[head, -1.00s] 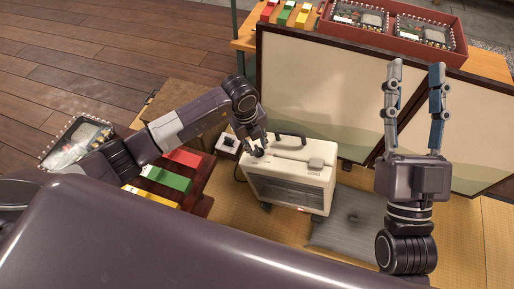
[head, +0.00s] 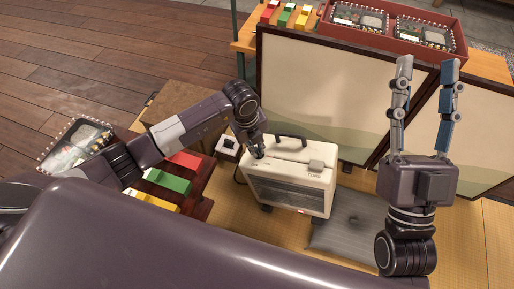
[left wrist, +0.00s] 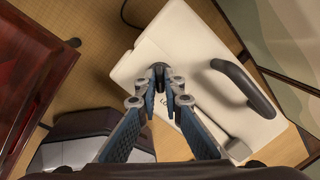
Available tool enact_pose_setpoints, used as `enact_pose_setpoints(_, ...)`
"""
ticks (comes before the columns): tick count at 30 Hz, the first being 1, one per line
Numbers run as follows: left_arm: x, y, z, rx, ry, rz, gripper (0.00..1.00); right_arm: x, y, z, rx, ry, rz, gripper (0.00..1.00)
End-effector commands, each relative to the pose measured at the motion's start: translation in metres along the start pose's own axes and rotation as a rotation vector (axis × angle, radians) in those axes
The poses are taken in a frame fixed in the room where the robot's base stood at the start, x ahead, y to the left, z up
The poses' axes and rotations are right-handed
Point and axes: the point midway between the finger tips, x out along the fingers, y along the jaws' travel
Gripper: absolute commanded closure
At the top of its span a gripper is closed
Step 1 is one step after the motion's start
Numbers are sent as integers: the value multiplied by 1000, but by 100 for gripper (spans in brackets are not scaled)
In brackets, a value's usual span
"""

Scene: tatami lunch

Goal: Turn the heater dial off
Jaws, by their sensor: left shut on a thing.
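The cream heater (head: 288,188) with a dark carry handle (head: 290,137) stands on the tatami in the middle of the head view. Its top (left wrist: 185,40) fills much of the left wrist view. My left gripper (head: 257,153) points down at the left end of the heater's top. In the left wrist view its fingertips (left wrist: 164,88) are shut on a small dark dial (left wrist: 159,70). The fingers partly hide the dial, and its setting cannot be read. A small red spot (head: 301,212) shows low on the heater's front. My right gripper (head: 427,64) is raised, open and empty.
A folding screen (head: 345,90) stands behind the heater. A grey cushion (head: 352,222) lies to its right. A dark red table (head: 200,208) with coloured blocks is at the left, and a small white box (head: 228,149) with a black top sits beside the heater.

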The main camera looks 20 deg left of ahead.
Motion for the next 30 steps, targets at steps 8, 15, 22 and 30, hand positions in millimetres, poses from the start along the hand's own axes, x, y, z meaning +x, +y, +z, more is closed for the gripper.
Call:
enact_pose_setpoints(8, 0, 1, 0, 53, 0, -8, 100, 2, 0, 6, -1, -31, 1, 60)
enact_pose_setpoints(15, -1, 2, 1, 204, -1, -33, 100, -2, 3, 33, -5, -157, 6, 60)
enact_pose_setpoints(22, 0, 3, 2, 401, -2, -66, 100, -6, 6, 51, -10, -243, 10, 60)
enact_pose_setpoints(30, 0, 4, 1, 606, -1, -101, 100, -8, 6, 58, -11, -275, 12, 60)
